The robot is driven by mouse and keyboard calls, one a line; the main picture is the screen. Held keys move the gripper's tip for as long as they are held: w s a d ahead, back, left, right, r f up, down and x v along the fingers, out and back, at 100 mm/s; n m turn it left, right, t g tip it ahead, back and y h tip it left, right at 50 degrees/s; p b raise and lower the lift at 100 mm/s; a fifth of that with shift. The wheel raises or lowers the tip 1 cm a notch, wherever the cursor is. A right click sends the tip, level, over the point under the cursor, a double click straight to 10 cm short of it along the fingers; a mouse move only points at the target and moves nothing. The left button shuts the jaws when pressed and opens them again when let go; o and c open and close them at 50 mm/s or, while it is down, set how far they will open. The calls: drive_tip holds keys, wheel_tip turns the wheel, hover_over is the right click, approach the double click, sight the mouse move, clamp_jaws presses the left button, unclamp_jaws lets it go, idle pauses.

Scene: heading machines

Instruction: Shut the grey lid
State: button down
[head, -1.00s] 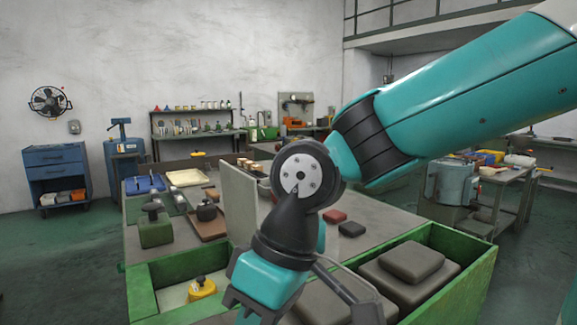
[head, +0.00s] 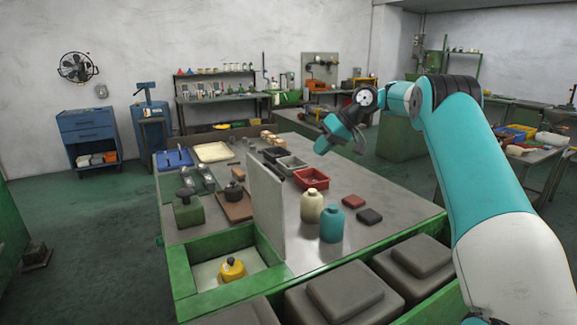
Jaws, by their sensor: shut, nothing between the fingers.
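The grey lid (head: 266,205) is a flat panel standing upright at the right edge of an open green compartment (head: 180,271) at the bench's near left corner. A yellow piece with a dark knob (head: 233,269) sits inside on a pale floor. My gripper (head: 342,141) is shut and empty, above the far right part of the bench, beyond the lid and well apart from it. Its fingertips show small and partly turned away.
Right of the lid stand a cream bottle (head: 311,207) and a teal bottle (head: 332,226). Grey padded blocks (head: 345,297) fill the near side. A green vise-like block (head: 188,211) and a brown board (head: 234,207) lie left of the lid. A red bin (head: 311,179) is farther back.

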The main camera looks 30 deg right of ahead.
drive_tip(key=w+a+f+p, duration=0.2)
drive_tip(key=w+a+f, duration=0.1)
drive_tip(key=a+f, duration=0.3)
drive_tip(key=a, duration=0.2)
drive_tip(key=shift+w+a+f, duration=0.15)
drive_tip(key=shift+w+a, duration=0.1)
drive_tip(key=shift+a, duration=0.05)
